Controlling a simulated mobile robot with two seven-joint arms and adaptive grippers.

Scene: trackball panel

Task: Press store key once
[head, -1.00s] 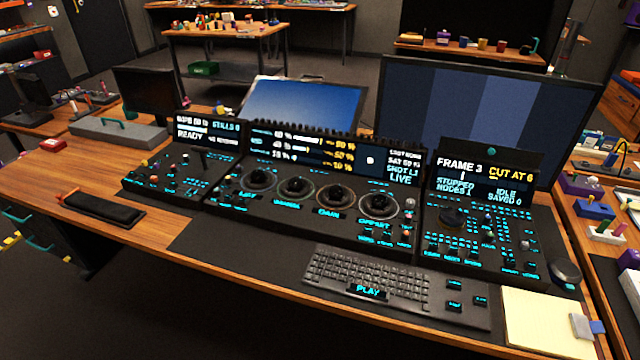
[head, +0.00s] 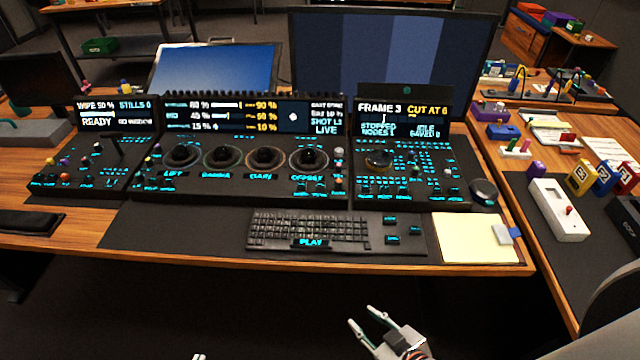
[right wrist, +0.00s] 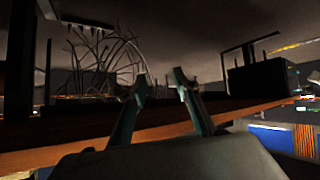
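The control desk has a middle panel (head: 240,188) with several trackballs under a wide screen. A right panel (head: 412,201) carries small cyan-lit keys and a screen (head: 402,119) reading "FRAME 3", "CUT AT 6", stopped, nodes 1, idle and saved 0. A left panel (head: 85,175) has knobs and a screen reading "STILLS 0". The key labels are too small for me to tell which key is store. My right gripper (head: 362,315) is open and empty, in front of and below the desk edge; its fingers also show apart in the right wrist view (right wrist: 160,78). Only pale tips, perhaps my left gripper's, show at the bottom edge.
A black keyboard (head: 307,231) marked "PLAY" lies before the panels, with a yellow notepad (head: 470,240) at its right. A round black device (head: 484,191) stands by the right panel. Monitors stand behind. A side table at right holds a white box (head: 558,210) and coloured blocks.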

